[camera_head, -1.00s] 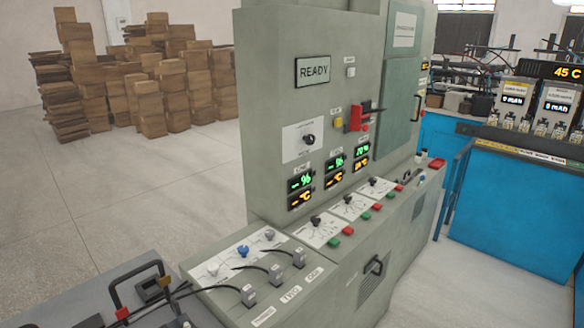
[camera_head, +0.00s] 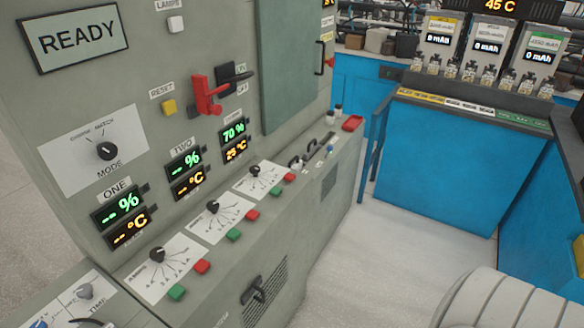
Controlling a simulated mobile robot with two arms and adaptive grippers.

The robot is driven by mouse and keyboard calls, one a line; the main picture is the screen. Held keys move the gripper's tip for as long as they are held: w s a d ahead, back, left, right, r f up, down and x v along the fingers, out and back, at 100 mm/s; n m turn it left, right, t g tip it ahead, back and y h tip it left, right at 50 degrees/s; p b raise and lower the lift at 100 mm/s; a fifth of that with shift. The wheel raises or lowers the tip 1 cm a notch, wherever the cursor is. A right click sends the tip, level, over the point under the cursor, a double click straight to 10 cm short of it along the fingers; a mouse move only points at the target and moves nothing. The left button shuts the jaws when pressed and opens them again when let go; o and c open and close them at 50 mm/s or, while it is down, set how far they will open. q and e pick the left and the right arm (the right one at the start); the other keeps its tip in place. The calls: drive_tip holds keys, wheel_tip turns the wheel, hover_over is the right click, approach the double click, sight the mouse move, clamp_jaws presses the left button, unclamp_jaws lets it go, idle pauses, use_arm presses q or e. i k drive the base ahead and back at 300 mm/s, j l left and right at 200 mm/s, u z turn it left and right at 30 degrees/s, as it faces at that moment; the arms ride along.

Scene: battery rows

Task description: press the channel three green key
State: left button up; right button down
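The grey control cabinet has three channel sections along its sloped ledge. The far section has a small green key (camera_head: 276,190) beside a red key (camera_head: 289,177), with a black knob (camera_head: 256,170) on a white dial plate. The display (camera_head: 234,137) above that section reads 70 % and 25 °C; the label over it is too small to read. The displays marked ONE (camera_head: 123,213) and TWO (camera_head: 186,172) show dashes. Their green keys (camera_head: 177,292) (camera_head: 234,235) sit nearer me on the ledge. Neither of my grippers is in view.
A red lever (camera_head: 208,95) and a yellow reset button (camera_head: 169,107) stick out of the cabinet face. A handle (camera_head: 253,291) juts from the cabinet front. A blue bench (camera_head: 437,165) with meters stands at right. Pale floor (camera_head: 365,260) lies clear between them.

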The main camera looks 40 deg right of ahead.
sight(276, 192)
drive_tip(key=i+l, duration=0.1)
drive_tip(key=l, duration=0.3)
drive_tip(key=i+l, duration=0.1)
drive_tip(key=l, duration=0.25)
drive_tip(key=i+l, duration=0.1)
drive_tip(key=l, duration=0.3)
drive_tip(key=i+l, duration=0.15)
drive_tip(key=l, duration=0.2)
